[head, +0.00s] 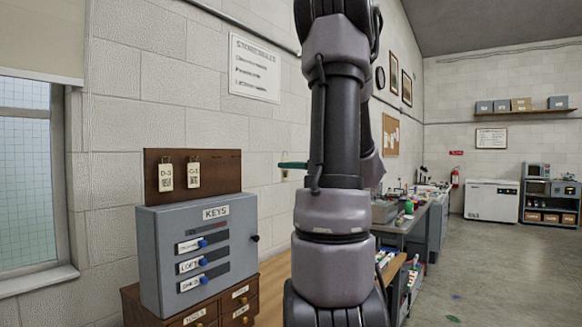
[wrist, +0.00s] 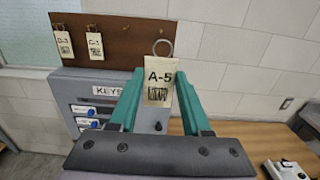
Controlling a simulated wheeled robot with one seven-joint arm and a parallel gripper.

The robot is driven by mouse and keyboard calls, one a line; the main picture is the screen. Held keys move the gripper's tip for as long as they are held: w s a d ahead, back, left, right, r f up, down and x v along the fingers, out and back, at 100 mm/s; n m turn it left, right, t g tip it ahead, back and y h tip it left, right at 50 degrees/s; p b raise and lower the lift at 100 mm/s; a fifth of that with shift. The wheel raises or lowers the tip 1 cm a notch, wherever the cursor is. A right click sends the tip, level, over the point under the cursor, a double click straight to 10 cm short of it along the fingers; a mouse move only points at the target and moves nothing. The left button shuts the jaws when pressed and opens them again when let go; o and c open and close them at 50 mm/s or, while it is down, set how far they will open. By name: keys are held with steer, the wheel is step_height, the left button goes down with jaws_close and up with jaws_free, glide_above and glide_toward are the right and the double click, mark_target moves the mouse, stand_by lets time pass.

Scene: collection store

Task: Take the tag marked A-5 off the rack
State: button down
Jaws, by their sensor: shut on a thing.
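The cream tag marked A-5 (wrist: 159,77) is upright between the teal fingers of my gripper (wrist: 160,74) in the wrist view, with its metal ring above. My gripper is shut on it. In the head view a teal finger (head: 292,165) shows beside my arm, to the right of the brown rack (head: 221,171) and apart from it. My arm hides the rest of the gripper there. Two other tags hang on the rack: D-3 (head: 165,177) and one starting with C (head: 193,175), whose number is hard to read.
A grey key cabinet (head: 160,255) stands below the rack on a wooden drawer unit (head: 130,303). A wooden tabletop (wrist: 240,143) lies to the right, with a small pale device (wrist: 285,170) on it. A workbench (head: 408,228) stands farther back.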

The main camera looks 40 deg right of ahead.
steer(key=v, duration=0.9)
stand_by(0.4)
stand_by(0.5)
